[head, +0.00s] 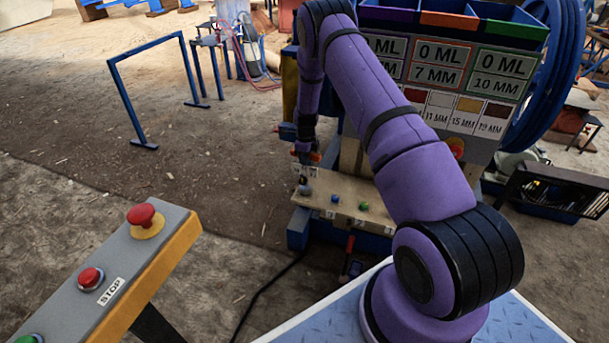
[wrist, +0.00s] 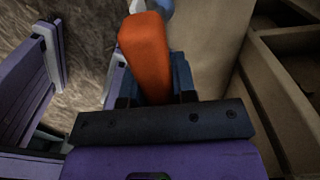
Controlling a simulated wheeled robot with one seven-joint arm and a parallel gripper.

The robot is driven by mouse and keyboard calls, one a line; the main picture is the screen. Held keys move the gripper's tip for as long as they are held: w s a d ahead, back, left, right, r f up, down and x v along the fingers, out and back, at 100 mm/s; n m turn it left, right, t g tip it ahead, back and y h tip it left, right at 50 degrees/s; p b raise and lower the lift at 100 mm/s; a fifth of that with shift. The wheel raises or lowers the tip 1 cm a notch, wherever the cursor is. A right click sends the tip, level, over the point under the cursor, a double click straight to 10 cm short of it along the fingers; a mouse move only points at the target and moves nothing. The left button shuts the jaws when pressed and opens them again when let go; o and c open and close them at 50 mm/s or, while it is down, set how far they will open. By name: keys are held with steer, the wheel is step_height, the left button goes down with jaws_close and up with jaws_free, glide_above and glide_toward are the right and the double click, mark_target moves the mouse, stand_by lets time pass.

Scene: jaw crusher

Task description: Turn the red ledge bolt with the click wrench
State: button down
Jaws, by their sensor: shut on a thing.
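My gripper (head: 306,148) points down over the left end of the tan ledge (head: 345,193). It is shut on the orange handle of the click wrench; the handle (wrist: 145,52) fills the space between the dark fingers in the wrist view. A grey rounded part (head: 305,189), which looks like the wrench's head, is at the ledge's left end. A blue bolt (head: 335,199) and a green bolt (head: 364,206) stand to its right. I cannot make out the red bolt; the wrench may cover it. Whether the wrench sits on a bolt is too small to tell.
A panel with millimetre labels (head: 440,75) and coloured bins (head: 450,18) rises behind the ledge, partly behind my arm. A blue wheel (head: 550,70) stands at right. A stop-button console (head: 115,270) is at front left. A blue rail (head: 150,48) stands left; the ground between is clear.

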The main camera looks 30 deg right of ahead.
steer(key=shift+r, duration=1.7)
steer(key=shift+a, duration=0.1)
stand_by(0.4)
